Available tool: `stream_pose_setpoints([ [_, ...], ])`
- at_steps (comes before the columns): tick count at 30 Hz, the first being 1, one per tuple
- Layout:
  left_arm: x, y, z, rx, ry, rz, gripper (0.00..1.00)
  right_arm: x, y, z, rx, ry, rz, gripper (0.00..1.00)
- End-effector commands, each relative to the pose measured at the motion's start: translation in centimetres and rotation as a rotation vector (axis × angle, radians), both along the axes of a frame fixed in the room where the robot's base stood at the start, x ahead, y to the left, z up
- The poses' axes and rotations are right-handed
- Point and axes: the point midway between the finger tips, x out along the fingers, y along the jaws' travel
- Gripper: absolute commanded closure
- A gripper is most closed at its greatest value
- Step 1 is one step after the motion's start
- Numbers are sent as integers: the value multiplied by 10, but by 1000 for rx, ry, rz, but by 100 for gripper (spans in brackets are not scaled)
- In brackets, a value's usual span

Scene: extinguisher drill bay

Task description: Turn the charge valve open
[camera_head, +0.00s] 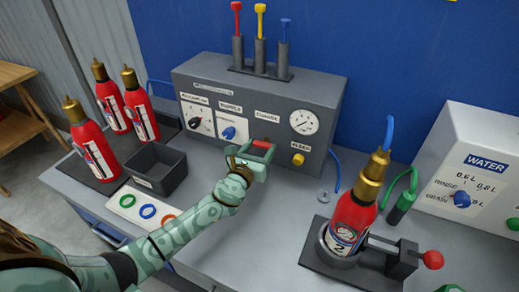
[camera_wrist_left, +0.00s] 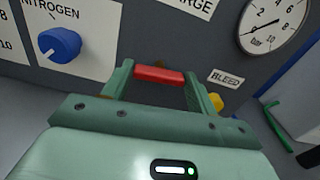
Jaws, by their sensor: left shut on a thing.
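The charge valve's red handle (camera_head: 262,143) is on the front of the grey panel (camera_head: 190,84), below the CHARGE label. It also shows as a red bar (camera_wrist_left: 158,75) in the wrist view. My left gripper (camera_head: 256,153) is at the panel front, its fingers on either side of the handle and shut on it. The handle lies roughly level across the fingers. The valve's body behind it is mostly hidden. The gauge (camera_head: 304,121) right of the valve also shows in the wrist view (camera_wrist_left: 272,24). My right gripper is not in view.
A blue knob (camera_head: 229,133) is left of the valve, and a yellow BLEED button (camera_head: 298,159) is right of it. A red extinguisher (camera_head: 351,219) stands in a holder at right. A dark bin (camera_head: 157,168) and several extinguishers stand at left.

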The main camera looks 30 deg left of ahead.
Motion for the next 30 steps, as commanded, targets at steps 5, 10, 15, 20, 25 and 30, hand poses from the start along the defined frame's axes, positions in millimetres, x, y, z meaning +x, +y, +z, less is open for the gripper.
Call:
stream_pose_setpoints([
  [5, 0, 1, -2, -126, -7, 1, 65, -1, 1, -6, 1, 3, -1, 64],
  [10, 0, 1, -2, -283, -16, 1, 65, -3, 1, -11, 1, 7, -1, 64],
  [15, 0, 2, -2, -446, -25, 1, 65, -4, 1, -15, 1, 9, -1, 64],
  [20, 0, 3, -2, -597, -35, 1, 65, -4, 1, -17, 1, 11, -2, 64],
  [25, 0, 4, -2, -759, -44, 3, 65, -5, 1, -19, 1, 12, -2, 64],
  [30, 0, 4, -2, -920, -54, 3, 65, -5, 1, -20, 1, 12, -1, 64],
])
